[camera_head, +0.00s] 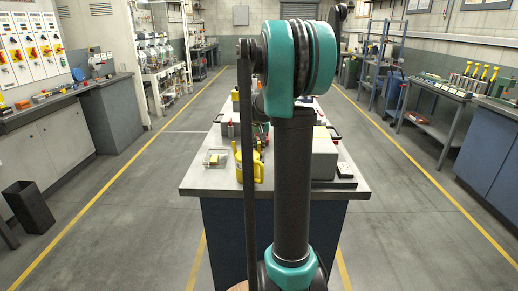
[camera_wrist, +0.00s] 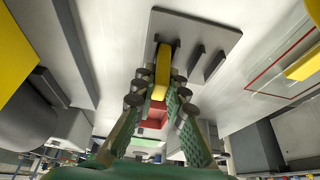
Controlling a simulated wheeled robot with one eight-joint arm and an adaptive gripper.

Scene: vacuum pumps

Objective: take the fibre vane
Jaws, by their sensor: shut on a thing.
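In the wrist view, a narrow ochre-yellow strip, which looks like the fibre vane (camera_wrist: 163,62), is between the fingers of my gripper (camera_wrist: 160,88). The fingers with green pads are closed on it from both sides. Its far end lies over a dark grey plate (camera_wrist: 222,40); whether it still touches the plate I cannot tell. In the head view my own arm hides the gripper and the vane.
Two dark upright pieces (camera_wrist: 204,62) stand on the grey plate beside the vane. In the head view, a bench (camera_head: 210,185) carries a yellow object (camera_head: 258,165), a clear tray (camera_head: 215,157) and a grey box (camera_head: 324,155). Aisles on both sides are clear.

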